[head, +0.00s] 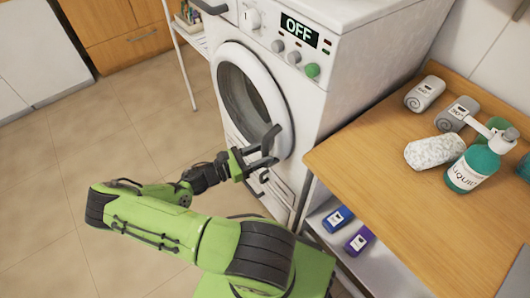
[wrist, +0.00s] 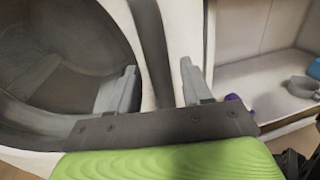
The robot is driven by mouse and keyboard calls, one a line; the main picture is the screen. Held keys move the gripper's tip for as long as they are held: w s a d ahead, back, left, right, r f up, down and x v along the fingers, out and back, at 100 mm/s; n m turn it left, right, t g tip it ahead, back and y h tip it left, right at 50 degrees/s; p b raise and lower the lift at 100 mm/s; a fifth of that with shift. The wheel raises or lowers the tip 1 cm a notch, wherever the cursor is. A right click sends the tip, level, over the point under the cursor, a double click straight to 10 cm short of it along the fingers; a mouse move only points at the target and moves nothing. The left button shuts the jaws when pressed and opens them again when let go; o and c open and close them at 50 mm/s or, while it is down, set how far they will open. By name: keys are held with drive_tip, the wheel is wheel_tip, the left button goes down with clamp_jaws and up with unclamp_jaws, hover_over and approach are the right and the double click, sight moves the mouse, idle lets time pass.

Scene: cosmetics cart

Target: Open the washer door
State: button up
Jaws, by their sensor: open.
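The white washer (head: 300,70) stands at the upper middle of the head view, with a display reading OFF. Its round door (head: 287,112) has a white rim and dark glass; whether it is fully shut is hard to tell. My gripper (head: 268,160) is open at the door's lower right rim. In the wrist view, the open fingers (wrist: 158,66) have a dark upright band (wrist: 148,35), which looks like the door handle, between them. The left finger overlaps the dark glass and the right one lies over the white front. Contact with the band cannot be told.
A wooden-topped cart (head: 375,180) stands right of the washer, with rolled towels (head: 425,94) and a green pump bottle (head: 472,168) on top. Blue (head: 338,219) and purple (head: 359,240) bottles lie on its lower shelf. Tiled floor (head: 90,170) is clear on the left.

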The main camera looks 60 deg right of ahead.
drive_tip(key=shift+x, duration=0.9)
drive_tip(key=shift+c, duration=0.2)
clamp_jaws()
